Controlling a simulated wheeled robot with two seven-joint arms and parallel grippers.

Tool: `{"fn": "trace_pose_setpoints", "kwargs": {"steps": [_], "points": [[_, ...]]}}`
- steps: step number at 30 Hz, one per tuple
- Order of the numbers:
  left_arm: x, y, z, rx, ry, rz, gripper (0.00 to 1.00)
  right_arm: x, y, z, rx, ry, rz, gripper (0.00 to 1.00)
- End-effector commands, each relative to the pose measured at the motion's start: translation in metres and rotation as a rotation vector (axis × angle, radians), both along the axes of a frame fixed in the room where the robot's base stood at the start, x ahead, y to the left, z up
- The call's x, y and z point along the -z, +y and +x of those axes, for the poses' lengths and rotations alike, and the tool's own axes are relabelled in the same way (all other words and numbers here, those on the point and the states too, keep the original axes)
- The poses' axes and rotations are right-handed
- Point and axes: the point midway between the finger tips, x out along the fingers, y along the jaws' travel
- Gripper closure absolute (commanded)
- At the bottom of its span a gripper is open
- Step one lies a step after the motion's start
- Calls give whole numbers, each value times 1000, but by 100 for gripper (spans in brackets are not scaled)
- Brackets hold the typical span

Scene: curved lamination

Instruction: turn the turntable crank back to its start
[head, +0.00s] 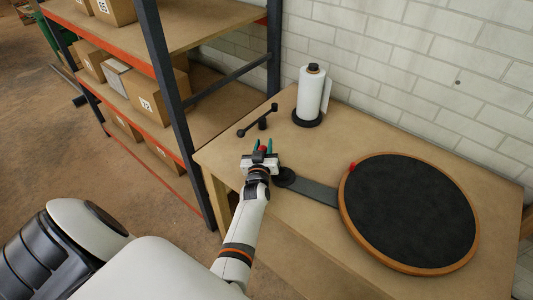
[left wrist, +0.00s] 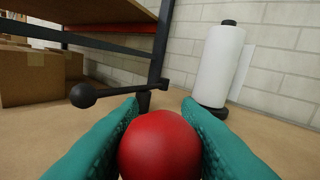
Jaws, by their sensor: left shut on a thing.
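My left gripper (head: 264,147) is over the near left part of the table. Its teal fingers are shut on a red ball knob (left wrist: 160,145), one finger on each side, as the left wrist view shows. The round turntable (head: 410,215) has a dark top and a wooden rim, with a small red mark (head: 352,166) on the rim's left edge. A grey bar (head: 316,191) runs from it to a black round hub (head: 286,177) next to my gripper. The link between the knob and the hub is hidden by my gripper. My right gripper is not in view.
A black lever with ball ends (head: 252,125) stands behind my gripper; it also shows in the left wrist view (left wrist: 84,95). A white roll (head: 311,92) on a black base stands near the brick wall. A shelf rack (head: 165,100) with boxes is at the left.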

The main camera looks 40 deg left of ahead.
Motion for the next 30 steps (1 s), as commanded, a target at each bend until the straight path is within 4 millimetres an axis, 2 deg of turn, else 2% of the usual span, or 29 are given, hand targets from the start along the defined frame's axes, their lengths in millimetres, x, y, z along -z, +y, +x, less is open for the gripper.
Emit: {"fn": "trace_pose_setpoints", "kwargs": {"steps": [15, 16, 19, 20, 30], "points": [[-4, 3, 6, -9, -7, 3, 100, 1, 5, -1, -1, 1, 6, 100], [-4, 3, 6, -9, -7, 3, 68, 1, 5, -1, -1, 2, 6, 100], [-4, 3, 6, -9, -7, 3, 52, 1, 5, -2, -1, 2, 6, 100], [-3, 3, 5, -9, -6, 2, 49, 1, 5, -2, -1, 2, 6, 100], [-2, 3, 4, -9, -3, 2, 49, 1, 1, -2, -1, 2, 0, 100]]}}
